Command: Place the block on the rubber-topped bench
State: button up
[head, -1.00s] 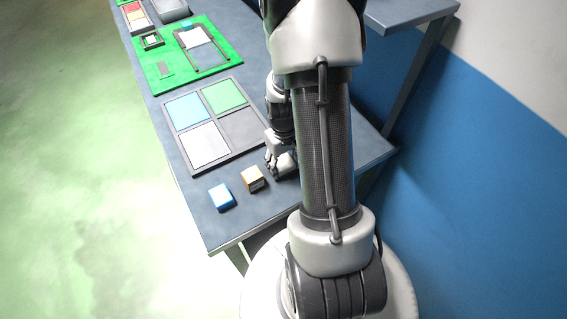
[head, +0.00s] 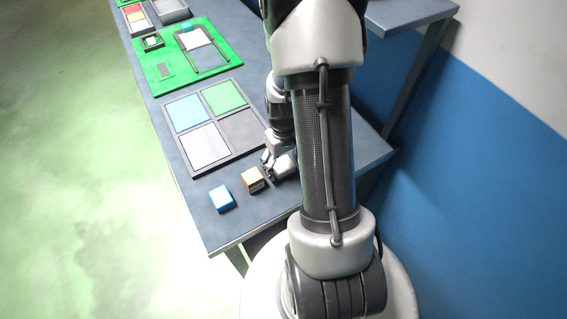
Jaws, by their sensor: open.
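A blue block (head: 221,198) sits on the blue-grey bench top (head: 222,232) near its front end. My own arm hides the bench to the right of the gripper. Which surface is the rubber-topped one I cannot tell.
A grey tray (head: 174,140) with blue, green, white and dark squares lies behind the blocks. Farther back are a green board (head: 153,77) with a frame and small parts, and coloured boxes (head: 138,21). A second raised bench (head: 410,12) stands at the upper right, beside the wall.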

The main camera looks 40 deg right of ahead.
aim_at(283, 165)
jog(key=w+a+r+t+p, duration=0.1)
jog(key=a+r+p, duration=0.1)
jog(key=r, duration=0.8)
jog(key=a+r+p, duration=0.2)
jog(key=a+r, duration=0.1)
jog(key=r, duration=0.6)
jog(key=s+a+r+n+t, duration=0.2)
jog(key=s+a+r+t, duration=0.1)
jog(key=s+a+r, duration=0.7)
jog(key=a+r, duration=0.4)
jog(key=a, duration=0.1)
jog(key=shift+s+n+t, duration=0.2)
jog(key=shift+n+t, duration=0.1)
jog(key=shift+n, duration=0.1)
